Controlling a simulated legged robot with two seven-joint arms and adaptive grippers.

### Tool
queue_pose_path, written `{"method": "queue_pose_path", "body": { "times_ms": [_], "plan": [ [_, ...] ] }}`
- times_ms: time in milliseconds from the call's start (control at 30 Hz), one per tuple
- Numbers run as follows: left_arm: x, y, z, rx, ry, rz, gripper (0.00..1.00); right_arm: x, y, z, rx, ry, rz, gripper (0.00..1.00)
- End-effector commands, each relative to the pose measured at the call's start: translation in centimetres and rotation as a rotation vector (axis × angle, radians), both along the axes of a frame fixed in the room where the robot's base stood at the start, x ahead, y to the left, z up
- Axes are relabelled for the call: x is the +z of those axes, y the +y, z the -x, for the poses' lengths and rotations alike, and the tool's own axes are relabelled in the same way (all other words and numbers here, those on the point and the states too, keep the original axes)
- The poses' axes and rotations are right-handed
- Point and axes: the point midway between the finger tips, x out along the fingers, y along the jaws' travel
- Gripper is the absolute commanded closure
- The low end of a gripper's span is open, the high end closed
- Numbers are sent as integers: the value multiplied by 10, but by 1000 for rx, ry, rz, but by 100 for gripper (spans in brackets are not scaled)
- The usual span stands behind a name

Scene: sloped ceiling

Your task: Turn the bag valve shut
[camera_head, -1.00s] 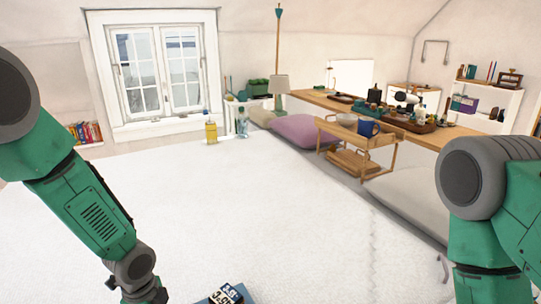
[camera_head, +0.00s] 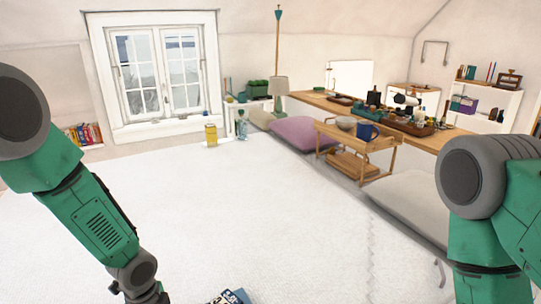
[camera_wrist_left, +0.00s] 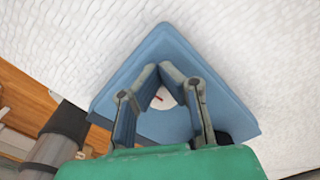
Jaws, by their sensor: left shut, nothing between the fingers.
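In the left wrist view, a blue square bag (camera_wrist_left: 182,47) lies on a white textured surface. A round white valve (camera_wrist_left: 161,98) with a red mark shows on the bag, framed between my left gripper's fingers. My left gripper (camera_wrist_left: 159,69) is shut and empty, its fingertips together over the bag. Whether the tips touch the bag or valve cannot be told. In the head view my left arm comes in from the left, with its fingers out of frame. A blue item with white markings (camera_head: 232,297), cut by the bottom edge, may be the bag. My right gripper is out of view.
The white quilted surface (camera_head: 220,220) is broad and mostly clear. A yellow container (camera_head: 211,135) and a clear bottle (camera_head: 242,126) stand at its far edge. A wooden cart (camera_head: 355,150) with a blue mug (camera_head: 367,130) stands beyond on the right, near a grey cushion (camera_head: 408,203).

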Motion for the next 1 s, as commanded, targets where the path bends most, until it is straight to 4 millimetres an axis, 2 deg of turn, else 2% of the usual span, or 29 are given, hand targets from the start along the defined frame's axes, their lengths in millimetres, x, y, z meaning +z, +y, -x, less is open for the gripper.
{"method": "queue_pose_path", "body": {
  "times_ms": [233,700,1000],
  "plan": [
    [8,5,0,1,1,0,100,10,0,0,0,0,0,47],
    [61,6,0,2,2,-1,100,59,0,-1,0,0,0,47],
    [59,6,0,2,3,-1,100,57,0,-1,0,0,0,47]
  ]
}}
